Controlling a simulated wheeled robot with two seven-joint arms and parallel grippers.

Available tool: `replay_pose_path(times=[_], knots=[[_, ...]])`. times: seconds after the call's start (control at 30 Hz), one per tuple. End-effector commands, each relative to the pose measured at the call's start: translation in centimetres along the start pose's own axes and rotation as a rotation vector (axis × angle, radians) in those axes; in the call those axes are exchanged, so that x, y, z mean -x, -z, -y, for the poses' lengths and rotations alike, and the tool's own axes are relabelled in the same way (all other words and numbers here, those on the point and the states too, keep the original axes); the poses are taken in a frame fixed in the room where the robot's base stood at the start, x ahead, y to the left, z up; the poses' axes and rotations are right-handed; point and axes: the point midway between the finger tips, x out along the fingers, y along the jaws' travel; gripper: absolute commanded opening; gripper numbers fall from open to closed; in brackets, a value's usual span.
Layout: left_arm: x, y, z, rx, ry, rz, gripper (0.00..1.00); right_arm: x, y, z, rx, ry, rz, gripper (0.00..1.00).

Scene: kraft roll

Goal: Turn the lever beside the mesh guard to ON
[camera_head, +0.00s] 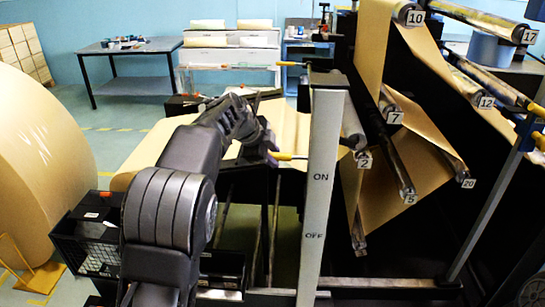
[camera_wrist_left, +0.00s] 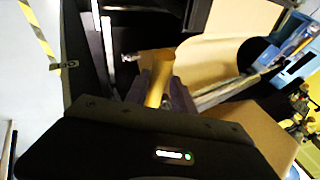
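A yellow lever handle (camera_head: 286,156) shows just left of a pale post (camera_head: 322,150) marked ON above and OFF below. The handle lies slightly above the height of the ON mark in the picture. My left gripper (camera_head: 265,145) is at the handle's left end, seen from behind and partly hidden by my arm. In the left wrist view, the yellow handle (camera_wrist_left: 155,88) lies between the two dark fingers (camera_wrist_left: 163,92). I cannot tell whether both fingers press on it. My right gripper is not in view. I cannot clearly make out the mesh guard.
Numbered rollers with brown paper webs stand right of the post, such as roller 2 (camera_head: 364,160). A large kraft roll (camera_head: 40,150) stands at the left. Black mesh crates (camera_head: 88,243) are at the lower left. A grey table (camera_head: 130,47) is at the back, with open floor before it.

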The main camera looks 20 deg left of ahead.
Motion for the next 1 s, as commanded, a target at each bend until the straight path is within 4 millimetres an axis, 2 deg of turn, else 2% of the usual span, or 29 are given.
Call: replay_pose_path(times=[0.03,0.13,0.47,0.57,0.9,1.0], knots=[[0.0,0.0,0.0,0.0,-0.001,0.0,0.35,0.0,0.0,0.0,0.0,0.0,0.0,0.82],[-0.1,0.0,-0.1,0.001,-0.003,-0.001,0.43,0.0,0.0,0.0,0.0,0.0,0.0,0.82],[0.1,0.0,-0.2,0.002,-0.005,-0.001,0.43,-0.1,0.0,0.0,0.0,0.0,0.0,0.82],[0.9,0.0,-0.2,0.002,-0.003,-0.002,0.43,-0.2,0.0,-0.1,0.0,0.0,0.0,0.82],[6.2,0.1,-0.1,0.0,-0.003,-0.003,0.43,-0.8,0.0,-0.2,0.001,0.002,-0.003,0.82],[7.2,0.1,-0.1,0.001,-0.003,-0.002,0.43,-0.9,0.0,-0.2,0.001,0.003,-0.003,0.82]])
